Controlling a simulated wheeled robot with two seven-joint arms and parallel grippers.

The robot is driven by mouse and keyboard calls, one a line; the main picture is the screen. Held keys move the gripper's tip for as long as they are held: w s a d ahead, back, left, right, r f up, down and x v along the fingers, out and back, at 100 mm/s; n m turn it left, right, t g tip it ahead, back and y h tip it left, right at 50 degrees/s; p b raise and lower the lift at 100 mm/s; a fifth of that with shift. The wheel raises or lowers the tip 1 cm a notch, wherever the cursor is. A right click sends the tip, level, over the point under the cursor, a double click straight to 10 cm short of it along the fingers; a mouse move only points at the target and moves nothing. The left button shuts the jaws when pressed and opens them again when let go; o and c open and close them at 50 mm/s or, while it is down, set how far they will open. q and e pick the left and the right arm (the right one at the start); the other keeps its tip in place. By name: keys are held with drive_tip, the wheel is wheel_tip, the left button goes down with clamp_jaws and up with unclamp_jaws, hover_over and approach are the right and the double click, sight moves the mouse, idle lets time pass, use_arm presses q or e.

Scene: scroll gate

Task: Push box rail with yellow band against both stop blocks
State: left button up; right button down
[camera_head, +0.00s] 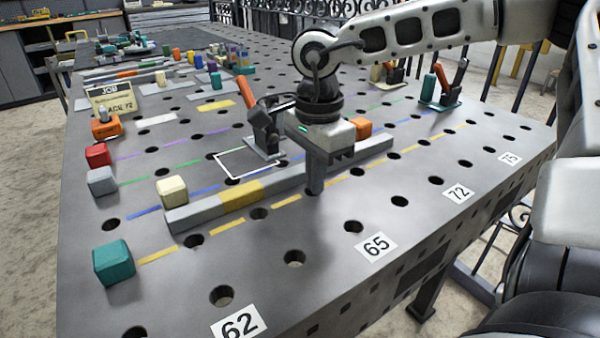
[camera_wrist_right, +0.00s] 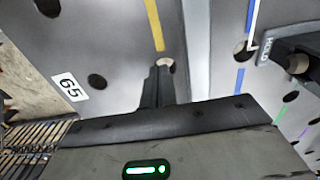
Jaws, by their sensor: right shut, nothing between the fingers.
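The box rail (camera_head: 292,180) is a long grey bar with a yellow band (camera_head: 241,193), lying diagonally on the perforated table. My right gripper (camera_head: 315,188) is shut and empty, pointing down at the rail's near side. In the right wrist view its fingers (camera_wrist_right: 160,85) stand beside the pale rail (camera_wrist_right: 196,50); I cannot tell whether they touch it. Behind the rail, a cream block (camera_head: 172,191) stands near its left end and an orange block (camera_head: 361,127) towards its right end, partly hidden by my gripper. Neither is labelled as a stop block. My left gripper is out of view.
A toggle clamp with an orange handle (camera_head: 247,92) stands behind the rail by a white outlined square (camera_head: 250,163). A teal block (camera_head: 114,262) stands front left; grey (camera_head: 102,181) and red (camera_head: 97,155) blocks stand at the left. The front strip by label 65 (camera_head: 376,246) is clear.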

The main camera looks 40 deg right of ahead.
sight(301, 167)
drive_tip(key=shift+w, duration=0.1)
drive_tip(key=shift+w+d, duration=0.15)
drive_tip(key=shift+w, duration=1.1)
drive_tip(key=shift+w+d, duration=0.15)
drive_tip(key=shift+w, duration=1.1)
drive_tip(key=shift+s+b, duration=0.1)
drive_tip(key=shift+b, duration=0.2)
drive_tip(key=shift+s, duration=0.35)
drive_tip(key=shift+s+a, duration=0.1)
drive_tip(key=shift+s, duration=0.65)
